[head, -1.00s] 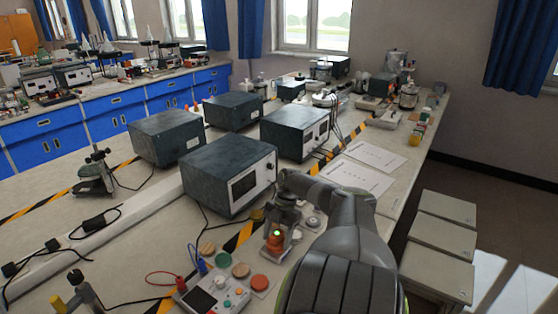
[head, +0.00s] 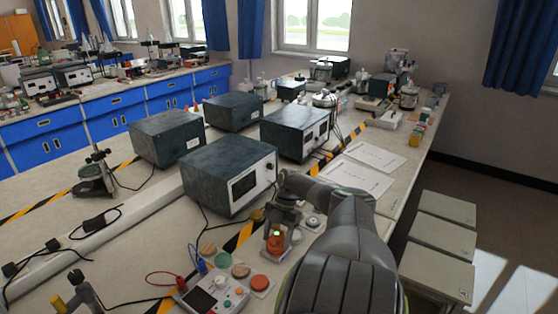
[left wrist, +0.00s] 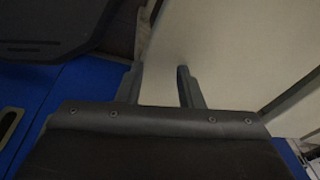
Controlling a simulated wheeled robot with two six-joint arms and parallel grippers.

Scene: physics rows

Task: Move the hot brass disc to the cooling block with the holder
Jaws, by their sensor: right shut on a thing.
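My right gripper (head: 276,245) points down at the bench, left of my right forearm. It is shut on a small orange thing with a green light showing at it; I cannot tell whether this is the holder. Close by lie several small round discs: a tan one (head: 207,248), a brown one (head: 240,270) and an orange-red one (head: 260,283). I cannot tell which is the hot brass disc, and I cannot pick out the cooling block. My left gripper (left wrist: 160,83) shows in the left wrist view, open and empty, with a pale surface beyond its fingers.
A dark instrument box (head: 228,175) stands just behind my right gripper, with others further back. A control panel (head: 208,295) with cables lies in front. White sheets (head: 375,157) lie on the bench to the right. Grey boxes (head: 438,237) stand beside the bench.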

